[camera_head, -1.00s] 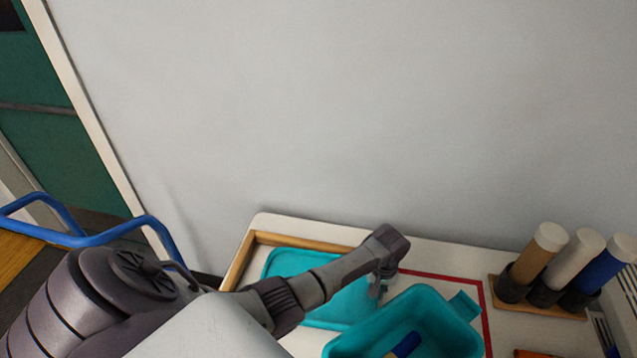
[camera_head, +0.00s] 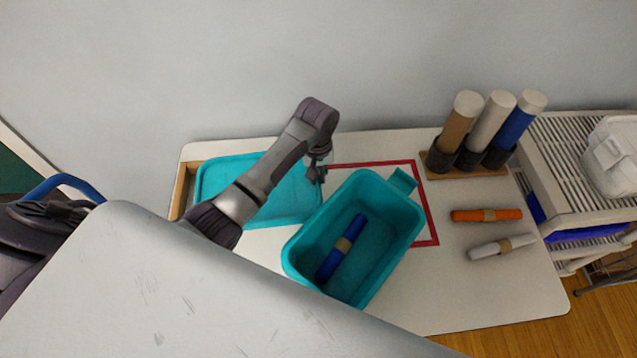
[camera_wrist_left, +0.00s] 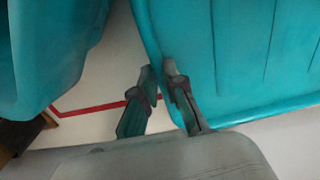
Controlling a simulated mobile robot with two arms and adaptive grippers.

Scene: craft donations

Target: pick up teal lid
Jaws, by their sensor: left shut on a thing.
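The teal lid (camera_head: 225,180) lies flat at the left of the white table, partly hidden behind my left arm in the head view. It also shows at the right in the left wrist view (camera_wrist_left: 240,60). My left gripper (camera_head: 318,176) is at the lid's right edge, shut on its rim; in the left wrist view the fingers (camera_wrist_left: 160,72) are at that edge with a small gap between their tips. My right gripper is not in view.
A teal bin (camera_head: 385,240) with a blue roll (camera_head: 342,248) inside stands just right of the lid, over a red outline (camera_head: 430,215). A rack (camera_head: 465,168) of upright tubes, an orange roll (camera_head: 486,215) and a white roll (camera_head: 502,246) are at the right. A wall is behind.

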